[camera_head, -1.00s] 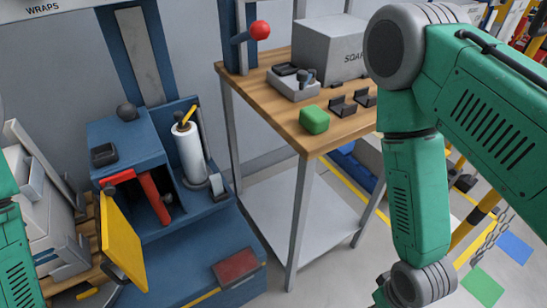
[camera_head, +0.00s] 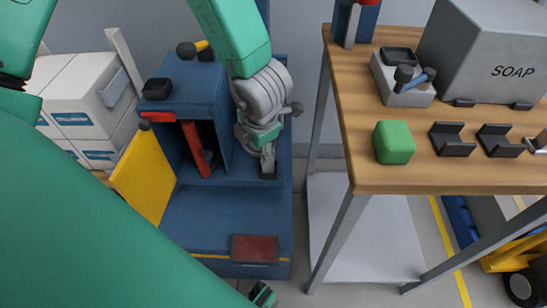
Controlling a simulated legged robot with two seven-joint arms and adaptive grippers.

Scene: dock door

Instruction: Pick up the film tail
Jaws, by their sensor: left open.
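My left gripper (camera_head: 263,143) is low in front of the blue wrap station, at its right side by the roll's place. It points down and is open. My own wrist covers most of it and hides the white film roll that stood there. I cannot make out the film tail, nor whether the gripper touches anything. A small dark and green part of mine at the bottom edge may be my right gripper (camera_head: 262,295); its jaws cannot be read.
The blue station (camera_head: 215,215) has a red bar (camera_head: 195,148) and a yellow panel (camera_head: 144,178). White boxes (camera_head: 85,105) stand at left. A wooden table (camera_head: 410,178) at right holds a green block (camera_head: 394,142), black cradles and a SOAP box (camera_head: 485,50). My green arm fills the lower left.

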